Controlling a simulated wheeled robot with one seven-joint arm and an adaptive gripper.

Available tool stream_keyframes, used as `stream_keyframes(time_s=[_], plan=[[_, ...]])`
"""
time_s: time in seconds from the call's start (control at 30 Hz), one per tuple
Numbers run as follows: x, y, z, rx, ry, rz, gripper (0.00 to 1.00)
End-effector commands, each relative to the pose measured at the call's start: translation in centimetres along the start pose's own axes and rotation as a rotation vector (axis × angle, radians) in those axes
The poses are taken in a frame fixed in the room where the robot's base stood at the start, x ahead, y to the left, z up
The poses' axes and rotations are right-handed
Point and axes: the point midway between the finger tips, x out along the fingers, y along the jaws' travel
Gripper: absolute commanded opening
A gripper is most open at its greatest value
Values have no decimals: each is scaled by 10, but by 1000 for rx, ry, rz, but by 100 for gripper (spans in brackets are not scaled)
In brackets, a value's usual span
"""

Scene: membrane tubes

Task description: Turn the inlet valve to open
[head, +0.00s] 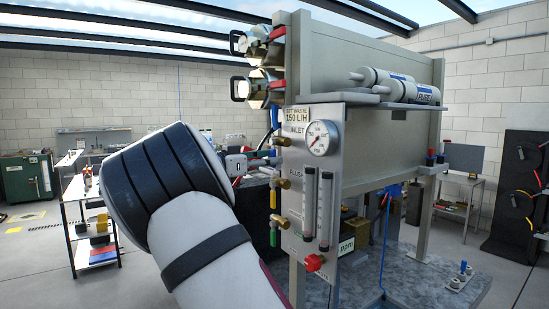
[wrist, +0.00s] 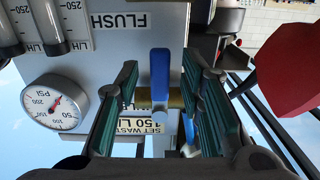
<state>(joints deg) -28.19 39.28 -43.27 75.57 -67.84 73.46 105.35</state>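The inlet valve has a blue lever (wrist: 160,75) on a brass body (wrist: 176,98), in front of the grey panel. In the wrist view, where the panel's lettering is upside down, the lever stands upright between my gripper's fingers (wrist: 164,110). The fingers are open, one on each side of it, with gaps visible. In the head view the brass valve body (head: 282,142) shows beside the INLET label, and my gripper (head: 256,160) is at its left. The lever is largely hidden there by my gripper and arm.
The panel carries a pressure gauge (head: 322,138), flow tubes (head: 325,205), a yellow lever (head: 273,198), a green lever (head: 273,238) and a red knob (head: 314,262). A large red object (wrist: 290,75) is close at the right in the wrist view. A shelf (head: 98,250) stands left.

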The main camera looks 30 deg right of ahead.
Motion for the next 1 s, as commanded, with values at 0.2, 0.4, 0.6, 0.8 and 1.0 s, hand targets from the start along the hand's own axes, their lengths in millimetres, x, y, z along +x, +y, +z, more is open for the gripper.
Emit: stream_keyframes(time_s=[0.2, 0.4, 0.6, 0.8, 1.0], plan=[[15, 0, 0, -1, 0, 0, 35], [16, 0, 0, 0, 0, -1, 35], [15, 0, 0, 0, 0, 0, 8], [15, 0, 0, 0, 0, 0, 0], [15, -4, 1, -9, 0, 0, 0]])
